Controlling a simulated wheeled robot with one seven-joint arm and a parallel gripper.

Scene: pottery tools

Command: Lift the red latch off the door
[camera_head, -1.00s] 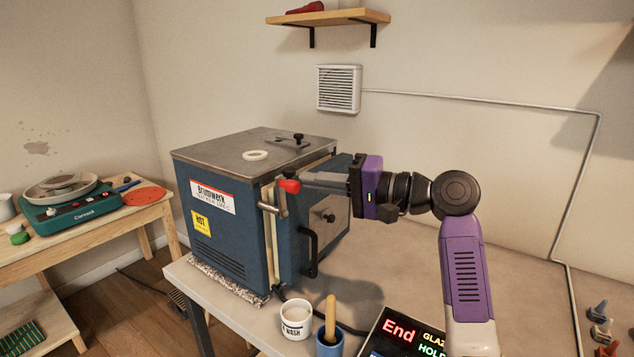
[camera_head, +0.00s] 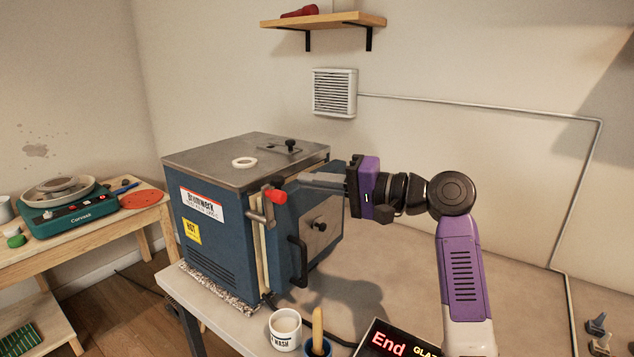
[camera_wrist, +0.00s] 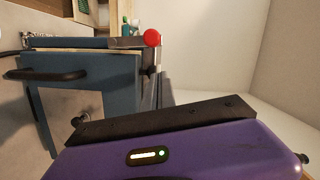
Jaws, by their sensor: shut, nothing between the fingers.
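The blue kiln (camera_head: 215,225) stands on the table with its door (camera_head: 318,240) facing right. A cream strip shows between body and door. The latch (camera_head: 276,196) has a red knob on a grey metal arm at the door's upper front edge; its red end also shows in the wrist view (camera_wrist: 152,37). My gripper (camera_head: 300,180) is shut and empty. Its fingers point left, level with the top of the door, with their tips close to the red knob. I cannot tell whether they touch it. In the wrist view the fingers (camera_wrist: 160,90) lie just below the knob.
A black door handle (camera_head: 300,262) sticks out below the latch. A white cup (camera_head: 285,330) and a blue cup (camera_head: 317,347) stand in front of the kiln. A white ring (camera_head: 245,162) lies on the kiln top. The table to the right is largely clear.

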